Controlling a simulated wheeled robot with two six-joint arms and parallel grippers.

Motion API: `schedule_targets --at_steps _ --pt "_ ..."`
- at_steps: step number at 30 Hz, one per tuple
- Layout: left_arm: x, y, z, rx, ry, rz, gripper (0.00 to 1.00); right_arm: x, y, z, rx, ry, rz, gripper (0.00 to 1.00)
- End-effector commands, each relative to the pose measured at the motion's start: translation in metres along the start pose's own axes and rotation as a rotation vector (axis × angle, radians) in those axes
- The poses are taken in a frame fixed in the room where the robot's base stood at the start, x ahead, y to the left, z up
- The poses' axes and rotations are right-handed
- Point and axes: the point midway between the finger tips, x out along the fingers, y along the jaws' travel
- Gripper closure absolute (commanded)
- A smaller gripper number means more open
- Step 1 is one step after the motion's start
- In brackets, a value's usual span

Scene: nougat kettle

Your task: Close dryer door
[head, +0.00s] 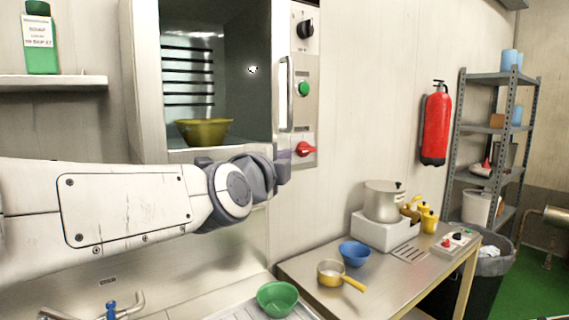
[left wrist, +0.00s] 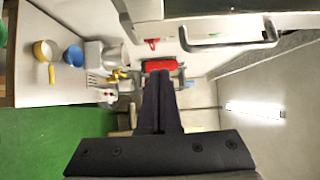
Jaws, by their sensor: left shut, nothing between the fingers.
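The dryer (head: 141,80) is the pale cabinet at the upper left of the head view. Its dark interior is visible, with a rack and a yellow bowl (head: 204,131). An upright metal handle (head: 285,95) stands at the right side of the opening, beside the control panel. A handle also shows in the left wrist view (left wrist: 230,46). How far the door stands ajar is hard to tell. My left gripper (head: 284,167) is below the handle, in front of the dryer's lower right corner. Its fingers (left wrist: 160,100) are shut and empty, apart from the handle. My right gripper is not in view.
The control panel (head: 303,115) has a green button and a red knob. A steel table (head: 329,290) at lower right holds a blue bowl (head: 354,254), a yellow pan (head: 331,271) and a pot (head: 384,201). A green bowl (head: 277,298) is at the bottom. A red extinguisher (head: 436,125) hangs on the wall.

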Motion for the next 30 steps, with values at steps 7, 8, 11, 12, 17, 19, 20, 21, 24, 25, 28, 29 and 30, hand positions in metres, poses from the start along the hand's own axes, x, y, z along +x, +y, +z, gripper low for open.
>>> schedule_targets --at_steps 7,8,11,12,17,19,20,21,24,25,28,29,30 --pt "0.058 -0.002 0.001 0.0 -0.002 0.004 1.0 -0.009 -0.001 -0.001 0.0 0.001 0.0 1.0" --pt "0.058 -0.002 0.005 0.001 -0.004 0.0 1.0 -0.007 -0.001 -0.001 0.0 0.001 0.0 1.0" --pt "0.065 -0.001 0.013 0.001 -0.004 -0.001 1.0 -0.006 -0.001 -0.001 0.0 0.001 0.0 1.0" --pt "0.068 -0.001 0.016 0.0 -0.004 0.0 1.0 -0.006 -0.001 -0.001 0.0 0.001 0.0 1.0" --pt "0.076 -0.003 0.025 0.0 -0.003 0.0 1.0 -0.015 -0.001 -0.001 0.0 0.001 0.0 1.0" --pt "0.078 -0.003 0.027 0.0 -0.002 0.0 1.0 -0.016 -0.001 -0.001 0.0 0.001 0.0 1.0" --pt "0.079 -0.003 0.027 -0.001 -0.002 0.0 1.0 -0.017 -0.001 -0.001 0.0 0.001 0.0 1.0" --pt "0.08 -0.003 0.028 0.001 -0.002 0.0 1.0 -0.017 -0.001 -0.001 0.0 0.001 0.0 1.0" --pt "0.081 -0.002 0.029 -0.002 -0.001 -0.001 1.0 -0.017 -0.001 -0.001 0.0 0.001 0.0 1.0" --pt "0.081 -0.002 0.029 -0.001 -0.001 -0.001 1.0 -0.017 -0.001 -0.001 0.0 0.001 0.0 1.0" --pt "0.081 -0.002 0.029 -0.001 -0.001 -0.001 1.0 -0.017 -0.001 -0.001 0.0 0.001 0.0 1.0" --pt "0.081 -0.002 0.029 -0.001 -0.001 -0.001 1.0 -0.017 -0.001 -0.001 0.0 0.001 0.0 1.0" --pt "0.081 -0.002 0.029 -0.001 -0.001 -0.001 1.0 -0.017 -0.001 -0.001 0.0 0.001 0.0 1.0"
